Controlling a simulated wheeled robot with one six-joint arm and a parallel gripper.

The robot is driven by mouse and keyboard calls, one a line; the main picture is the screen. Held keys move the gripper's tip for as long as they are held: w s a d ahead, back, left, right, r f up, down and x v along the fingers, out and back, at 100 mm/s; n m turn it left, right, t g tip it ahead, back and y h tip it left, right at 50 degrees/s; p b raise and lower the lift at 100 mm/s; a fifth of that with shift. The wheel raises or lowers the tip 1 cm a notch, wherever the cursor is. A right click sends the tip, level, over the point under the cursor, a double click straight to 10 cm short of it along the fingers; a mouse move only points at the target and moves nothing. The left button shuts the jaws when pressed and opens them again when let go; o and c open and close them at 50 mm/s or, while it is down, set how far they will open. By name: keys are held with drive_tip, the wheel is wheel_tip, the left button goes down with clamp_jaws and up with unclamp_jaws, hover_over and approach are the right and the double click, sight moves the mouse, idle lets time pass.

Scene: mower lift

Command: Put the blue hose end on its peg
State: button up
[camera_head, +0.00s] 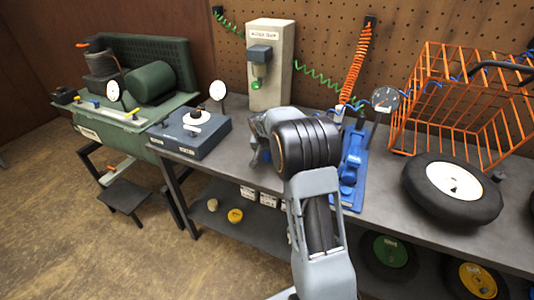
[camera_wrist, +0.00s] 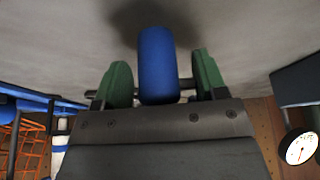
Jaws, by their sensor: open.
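In the wrist view a rounded blue piece (camera_wrist: 158,68), which looks like the blue hose end, lies between the two green pads of my gripper (camera_wrist: 161,72). The gripper is open, with a visible gap on each side of the piece. In the head view my wrist hides the fingertips and this piece. A thin coiled blue hose (camera_head: 420,86) runs along the back of the bench, past the dial gauge and the orange basket. I cannot make out which fitting is the peg.
The grey bench (camera_head: 385,215) carries a blue tool (camera_head: 352,170), a tyre (camera_head: 451,190), an orange wire basket (camera_head: 478,127) and a dial gauge (camera_head: 385,99). A grey box (camera_head: 269,85) stands at the back. A dark blue unit (camera_head: 190,132) sits left of my arm.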

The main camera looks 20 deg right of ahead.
drive_tip(key=shift+c, duration=0.4)
drive_tip(key=c, duration=1.1)
drive_tip(key=shift+r, duration=0.1)
